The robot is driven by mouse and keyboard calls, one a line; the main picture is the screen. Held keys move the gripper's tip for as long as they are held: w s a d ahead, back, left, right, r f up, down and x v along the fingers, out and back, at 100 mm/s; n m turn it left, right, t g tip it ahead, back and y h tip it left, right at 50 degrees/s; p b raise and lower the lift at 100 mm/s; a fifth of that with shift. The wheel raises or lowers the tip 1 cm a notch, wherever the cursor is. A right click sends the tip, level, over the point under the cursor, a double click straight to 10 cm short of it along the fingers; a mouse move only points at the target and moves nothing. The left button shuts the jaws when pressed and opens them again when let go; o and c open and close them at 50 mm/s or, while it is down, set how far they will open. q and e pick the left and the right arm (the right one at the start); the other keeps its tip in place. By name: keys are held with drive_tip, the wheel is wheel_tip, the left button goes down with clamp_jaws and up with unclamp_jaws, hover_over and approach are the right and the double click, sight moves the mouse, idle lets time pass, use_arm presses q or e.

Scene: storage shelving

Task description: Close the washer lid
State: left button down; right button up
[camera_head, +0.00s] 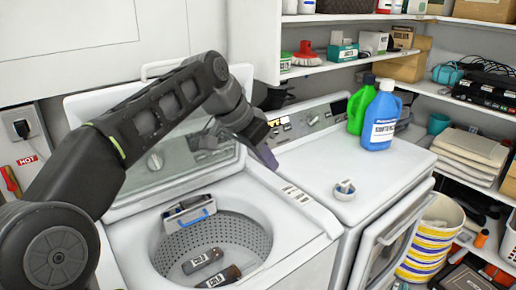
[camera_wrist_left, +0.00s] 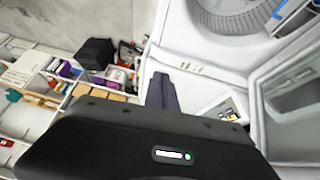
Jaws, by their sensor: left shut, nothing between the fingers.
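The washer lid (camera_head: 128,190), a white frame with a glassy window, stands raised at the back of the top-loading washer (camera_head: 290,215). The tub (camera_head: 228,232) is open below it and holds two dark labelled items. My left arm reaches across in front of the lid and hides part of it. My left gripper (camera_head: 266,158) is shut and empty, to the right of the lid above the washer's back right area. In the left wrist view, the shut fingers (camera_wrist_left: 163,92) point toward the washer top, with the lid (camera_wrist_left: 262,110) at the right. My right gripper is out of view.
A second white appliance (camera_head: 375,175) stands to the right, with a blue bottle (camera_head: 381,118) and a green bottle (camera_head: 358,105) at its back and a small cup (camera_head: 345,189) on top. Shelves with boxes line the right. Left wrist view also shows boxes and a dark bin (camera_wrist_left: 96,52).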

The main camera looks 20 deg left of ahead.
use_arm(q)
drive_tip(key=f, duration=0.1)
drive_tip(key=s+f, duration=0.1)
drive_tip(key=f, duration=0.1)
drive_tip(key=shift+a, duration=0.15)
idle(1.6)
drive_tip(key=v, duration=0.7)
drive_tip(key=shift+s+r, duration=0.2)
drive_tip(key=shift+r, duration=0.1)
drive_tip(key=c, duration=2.1)
unclamp_jaws()
drive_tip(key=shift+a, duration=0.15)
